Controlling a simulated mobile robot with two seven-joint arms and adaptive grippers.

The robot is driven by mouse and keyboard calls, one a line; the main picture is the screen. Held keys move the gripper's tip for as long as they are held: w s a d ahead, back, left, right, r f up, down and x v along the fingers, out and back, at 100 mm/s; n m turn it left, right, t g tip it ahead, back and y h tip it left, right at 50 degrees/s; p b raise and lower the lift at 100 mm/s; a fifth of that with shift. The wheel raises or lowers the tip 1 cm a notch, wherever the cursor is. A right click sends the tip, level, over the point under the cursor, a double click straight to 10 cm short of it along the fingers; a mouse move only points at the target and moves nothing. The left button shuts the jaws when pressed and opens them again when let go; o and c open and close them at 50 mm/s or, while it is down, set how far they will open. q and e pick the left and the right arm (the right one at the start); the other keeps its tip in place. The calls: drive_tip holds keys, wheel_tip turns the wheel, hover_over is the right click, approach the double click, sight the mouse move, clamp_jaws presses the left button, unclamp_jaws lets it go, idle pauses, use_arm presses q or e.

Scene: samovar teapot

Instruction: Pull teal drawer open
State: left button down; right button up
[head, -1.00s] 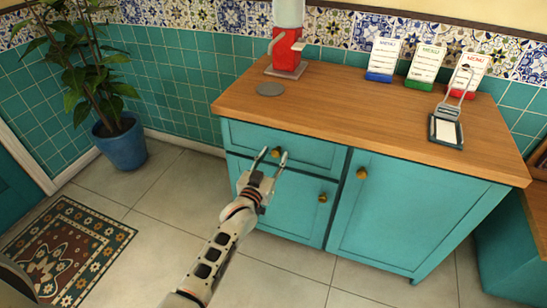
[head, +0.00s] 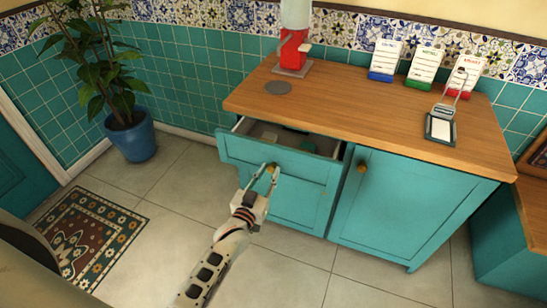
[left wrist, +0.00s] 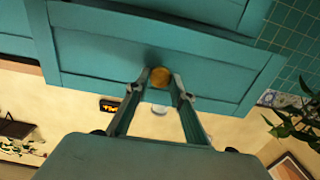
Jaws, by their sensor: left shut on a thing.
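The teal drawer (head: 235,152) at the top left of the cabinet is partly open, and its inside shows behind the front. My left gripper (head: 268,168) is at the drawer front, shut on its round brass knob. The left wrist view shows the knob (left wrist: 160,76) between the two fingertips (left wrist: 160,84), against the teal drawer front (left wrist: 105,50). Inside the drawer, a dark green item (head: 300,147) shows in part. My right gripper is not in view.
The wooden counter (head: 350,105) carries a red machine (head: 292,50), a grey disc (head: 278,87), several menu cards and a framed stand (head: 440,128). A teal cupboard door (head: 405,205) is shut at right. A potted plant (head: 130,135) and patterned rug (head: 90,235) are at left; tiled floor between is clear.

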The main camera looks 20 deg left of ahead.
use_arm(q)
drive_tip(key=s+p, duration=0.7)
drive_tip(key=s, duration=1.8)
drive_tip(key=shift+s+a, duration=0.2)
drive_tip(key=shift+a, duration=0.2)
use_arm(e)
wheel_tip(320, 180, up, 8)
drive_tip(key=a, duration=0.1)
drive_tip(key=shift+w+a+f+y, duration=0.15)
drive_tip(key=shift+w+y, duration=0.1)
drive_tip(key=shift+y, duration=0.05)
use_arm(q)
drive_tip(key=shift+f, duration=0.1)
drive_tip(key=c, duration=1.8)
unclamp_jaws()
drive_tip(key=shift+c, duration=0.2)
drive_tip(key=shift+o, duration=0.4)
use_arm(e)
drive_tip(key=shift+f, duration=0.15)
use_arm(q)
drive_tip(key=s, duration=1.2)
drive_tip(key=shift+a, duration=0.25)
